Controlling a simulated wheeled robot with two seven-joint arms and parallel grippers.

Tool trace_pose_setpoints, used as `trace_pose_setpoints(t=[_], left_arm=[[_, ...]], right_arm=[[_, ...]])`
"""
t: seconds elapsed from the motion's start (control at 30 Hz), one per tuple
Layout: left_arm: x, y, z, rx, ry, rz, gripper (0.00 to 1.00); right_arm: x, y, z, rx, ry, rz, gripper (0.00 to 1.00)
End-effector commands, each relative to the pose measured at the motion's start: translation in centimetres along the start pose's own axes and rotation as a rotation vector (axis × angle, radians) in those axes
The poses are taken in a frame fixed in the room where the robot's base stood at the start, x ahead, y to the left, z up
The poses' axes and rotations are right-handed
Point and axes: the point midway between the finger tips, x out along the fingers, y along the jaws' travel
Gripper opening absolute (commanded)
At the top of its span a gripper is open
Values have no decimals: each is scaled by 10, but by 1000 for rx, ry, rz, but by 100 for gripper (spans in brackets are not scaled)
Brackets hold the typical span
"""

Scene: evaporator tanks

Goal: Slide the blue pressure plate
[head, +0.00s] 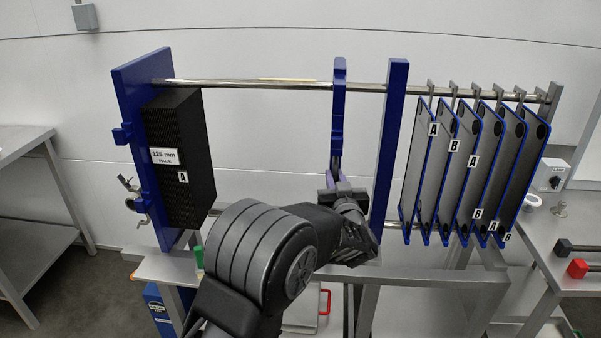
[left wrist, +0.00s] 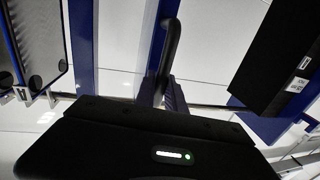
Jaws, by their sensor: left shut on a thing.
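The blue pressure plate (head: 339,105) shows nearly edge-on in the head view. It hangs at the upper rail, between the black pack and a blue upright. In the left wrist view it is a blue strip (left wrist: 155,40) with a dark handle (left wrist: 172,45) on its front. My left gripper (head: 334,178) is at the lower part of the plate. In the left wrist view its fingers (left wrist: 167,98) are shut on the handle. My wrist hides the bottom of the plate. My right gripper is in neither view.
A black pack (head: 190,130) labelled 125 mm stands against the blue end plate (head: 140,85) at the left. The rail (head: 270,84) is clear between pack and pressure plate. The blue upright (head: 391,130) is close on the right, with several grey blue-edged plates (head: 455,165) hanging beyond.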

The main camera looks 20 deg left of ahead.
Motion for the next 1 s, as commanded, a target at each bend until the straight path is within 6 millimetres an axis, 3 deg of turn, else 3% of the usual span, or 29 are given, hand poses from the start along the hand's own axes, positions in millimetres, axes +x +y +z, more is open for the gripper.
trace_pose_setpoints(t=[0.03,0.2,0.63,0.67,0.9,1.0], left_arm=[[-4,13,1,3,-4,8,0],[-7,32,2,1,-4,3,0],[-8,40,1,0,-3,5,0],[-8,40,1,0,-3,6,16],[-8,38,1,0,-2,3,36],[-7,37,1,-1,-1,0,36]], right_arm=[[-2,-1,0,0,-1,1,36],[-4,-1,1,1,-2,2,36],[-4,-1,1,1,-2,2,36],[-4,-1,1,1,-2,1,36],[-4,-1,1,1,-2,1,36],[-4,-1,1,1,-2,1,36]])
